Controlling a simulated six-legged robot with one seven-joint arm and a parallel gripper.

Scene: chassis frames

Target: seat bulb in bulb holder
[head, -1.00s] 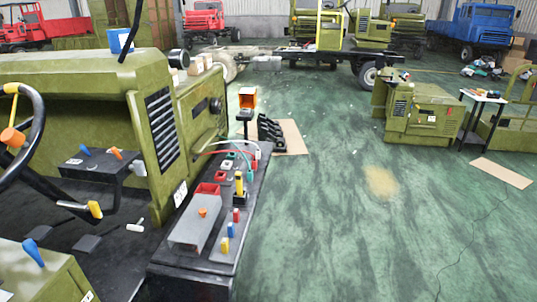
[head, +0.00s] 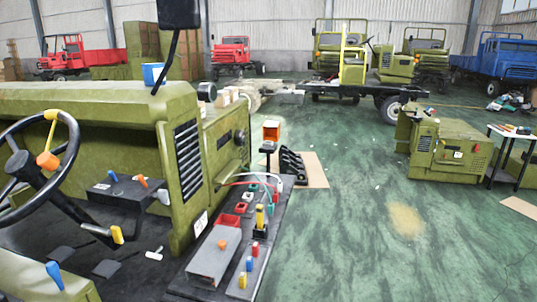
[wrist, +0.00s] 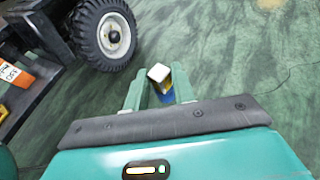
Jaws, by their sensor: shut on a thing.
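In the wrist view my gripper (wrist: 157,92) has its two green fingers on either side of a small block-like thing (wrist: 158,74). Its end is white, its side yellow and its lower part blue. I take it for the bulb, but its shape is too small to be sure. It is held above the green floor. The head view does not show my gripper. There a dark panel (head: 262,222) beside the green vehicle carries small red, white, green, yellow and blue parts. I cannot tell which is the bulb holder.
The green vehicle with its steering wheel (head: 40,160) fills the left. A grey box (head: 213,255) lies on the panel. A wheel (wrist: 103,33) and an orange-and-white label (wrist: 14,74) show in the wrist view. The green floor (head: 350,225) right of the panel is clear.

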